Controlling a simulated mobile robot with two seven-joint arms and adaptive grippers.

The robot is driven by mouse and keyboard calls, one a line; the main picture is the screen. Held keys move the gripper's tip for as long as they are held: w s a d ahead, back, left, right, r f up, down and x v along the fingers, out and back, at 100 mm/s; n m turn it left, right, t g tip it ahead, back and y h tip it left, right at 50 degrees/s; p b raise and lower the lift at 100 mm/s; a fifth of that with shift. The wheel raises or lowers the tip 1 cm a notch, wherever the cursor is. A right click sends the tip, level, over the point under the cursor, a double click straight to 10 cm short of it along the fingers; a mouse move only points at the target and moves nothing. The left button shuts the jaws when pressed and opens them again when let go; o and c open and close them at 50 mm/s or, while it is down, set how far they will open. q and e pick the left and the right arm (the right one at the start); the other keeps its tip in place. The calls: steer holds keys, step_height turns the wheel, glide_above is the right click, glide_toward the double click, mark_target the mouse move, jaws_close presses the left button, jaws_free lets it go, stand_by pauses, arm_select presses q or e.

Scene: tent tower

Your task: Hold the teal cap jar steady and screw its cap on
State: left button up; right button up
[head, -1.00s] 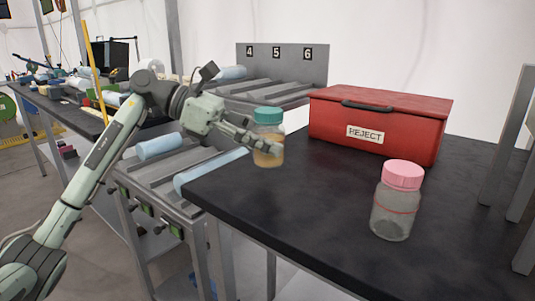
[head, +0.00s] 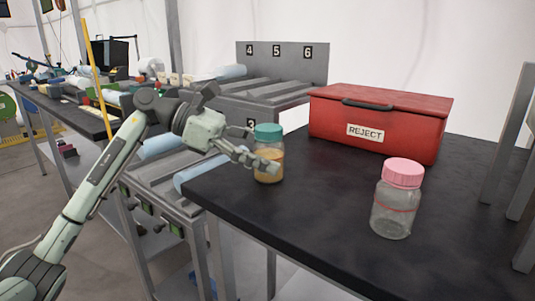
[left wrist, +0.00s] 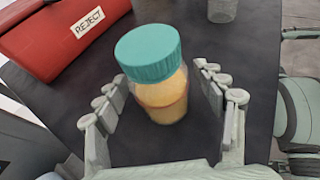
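The teal cap jar (head: 268,165) stands upright near the back-left edge of the dark table, with amber contents. Its teal cap (head: 268,133) sits level on top; I cannot tell how tight it is. My left gripper (head: 262,160) is low beside the jar, its fingers reaching toward the body. In the left wrist view the jar (left wrist: 163,95) is between the spread fingers (left wrist: 160,85), with gaps on both sides, so the gripper is open. My right gripper is not in view.
A red REJECT box (head: 380,122) stands behind on the table. A clear jar with a pink cap (head: 402,175) stands at the right front. Grey racks (head: 180,170) with pale blue cylinders adjoin the table's left edge. The table's middle is clear.

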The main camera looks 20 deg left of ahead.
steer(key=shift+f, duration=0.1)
arm_select(q)
steer(key=shift+r, duration=0.1)
steer(key=shift+v, duration=0.9)
steer(key=b+v, duration=0.1)
steer(key=v, duration=0.8)
steer(key=shift+a, duration=0.2)
steer(key=shift+s+a+r, duration=0.1)
steer(key=shift+a+r, duration=0.15)
steer(key=shift+a, duration=0.1)
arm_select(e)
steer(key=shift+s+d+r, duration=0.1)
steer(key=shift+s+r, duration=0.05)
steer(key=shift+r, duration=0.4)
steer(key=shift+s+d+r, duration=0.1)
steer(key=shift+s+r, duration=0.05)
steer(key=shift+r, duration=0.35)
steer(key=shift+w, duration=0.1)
